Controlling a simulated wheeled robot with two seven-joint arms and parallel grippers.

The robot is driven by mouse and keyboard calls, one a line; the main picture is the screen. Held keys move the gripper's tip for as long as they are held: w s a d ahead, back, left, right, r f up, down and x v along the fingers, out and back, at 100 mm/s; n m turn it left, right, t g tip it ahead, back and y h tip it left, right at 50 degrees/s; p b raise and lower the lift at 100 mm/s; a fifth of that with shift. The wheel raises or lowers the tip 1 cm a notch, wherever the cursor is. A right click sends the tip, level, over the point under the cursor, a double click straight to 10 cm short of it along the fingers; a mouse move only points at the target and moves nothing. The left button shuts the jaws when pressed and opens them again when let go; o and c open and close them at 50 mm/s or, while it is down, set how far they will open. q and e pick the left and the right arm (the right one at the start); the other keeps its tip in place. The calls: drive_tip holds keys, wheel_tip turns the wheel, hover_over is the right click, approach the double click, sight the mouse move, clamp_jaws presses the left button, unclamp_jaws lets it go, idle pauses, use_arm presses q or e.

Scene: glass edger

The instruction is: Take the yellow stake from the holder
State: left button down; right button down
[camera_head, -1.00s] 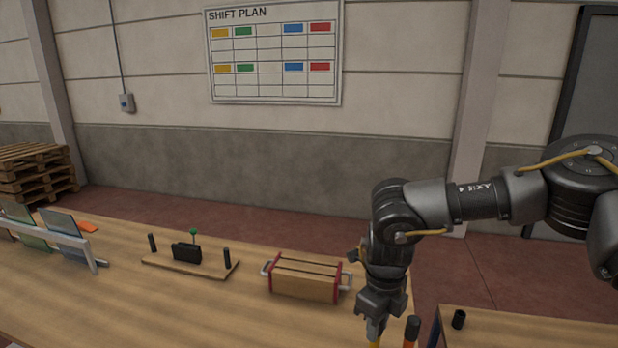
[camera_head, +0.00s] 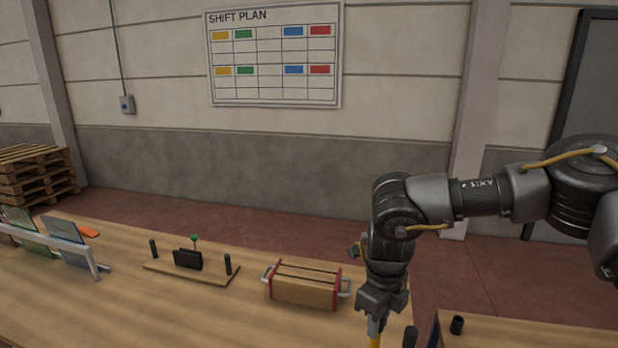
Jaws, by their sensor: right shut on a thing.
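My right gripper (camera_head: 376,322) points down at the bottom edge of the head view, over the right end of the wooden table. It is shut on the yellow stake (camera_head: 375,341), of which only a short yellow piece shows below the fingers. The rest of the stake is cut off by the frame edge. A holder for the stake cannot be made out. A dark upright handle top (camera_head: 410,337) stands just right of the gripper. My left gripper is not in view.
A wooden box with red ends and metal handles (camera_head: 304,290) stands left of the gripper. Further left are a board with black posts (camera_head: 215,277) and a rack with glass panes (camera_head: 90,258).

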drive_tip(key=shift+r+p, duration=1.8)
drive_tip(key=shift+r, duration=0.8)
drive_tip(key=shift+f, duration=0.1)
